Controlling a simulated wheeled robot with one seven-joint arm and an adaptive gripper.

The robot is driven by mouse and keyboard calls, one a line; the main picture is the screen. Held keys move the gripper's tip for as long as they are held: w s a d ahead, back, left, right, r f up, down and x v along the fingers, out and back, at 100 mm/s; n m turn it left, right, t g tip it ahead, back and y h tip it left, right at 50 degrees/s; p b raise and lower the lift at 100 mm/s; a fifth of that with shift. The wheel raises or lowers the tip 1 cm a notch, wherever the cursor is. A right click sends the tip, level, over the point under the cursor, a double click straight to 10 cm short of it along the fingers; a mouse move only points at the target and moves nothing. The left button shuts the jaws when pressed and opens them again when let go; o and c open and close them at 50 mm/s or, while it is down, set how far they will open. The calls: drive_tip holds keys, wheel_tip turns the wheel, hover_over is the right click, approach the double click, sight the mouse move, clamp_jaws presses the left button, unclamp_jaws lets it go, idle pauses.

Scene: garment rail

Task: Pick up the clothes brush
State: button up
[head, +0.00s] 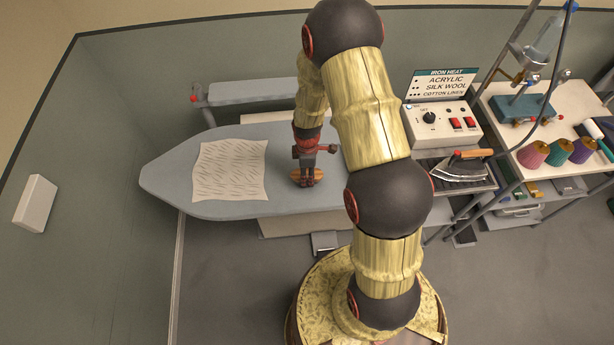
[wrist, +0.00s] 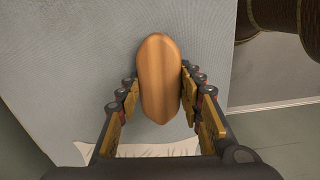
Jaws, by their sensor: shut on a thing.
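The clothes brush (wrist: 159,75) has a long, rounded, orange-brown wooden back. In the wrist view it stands between the two fingers of my gripper (wrist: 160,100), which is shut on its sides. In the head view the brush (head: 318,174) shows only as small orange-brown bits beside my gripper (head: 307,176), over the middle of the ironing board (head: 170,180). Its bristles are hidden beneath it. I cannot tell whether the brush touches the board or is just above it.
A patterned cloth (head: 230,170) lies on the board left of my gripper. To the right are a control box (head: 440,122) with a sign, an iron (head: 462,168) on its rest, and a shelf with several thread cones (head: 558,152). A white box (head: 35,202) is on the left wall.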

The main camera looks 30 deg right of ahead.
drive_tip(key=s+a+r, duration=0.3)
drive_tip(key=s+r, duration=0.8)
drive_tip(key=s, duration=0.2)
drive_tip(key=shift+s+r+b, duration=0.2)
drive_tip(key=shift+s+b, duration=0.1)
drive_tip(key=shift+s, duration=0.1)
drive_tip(key=o, duration=0.7)
drive_tip(key=c, duration=0.4)
drive_tip(key=shift+c, duration=0.5)
drive_tip(key=shift+r, duration=0.1)
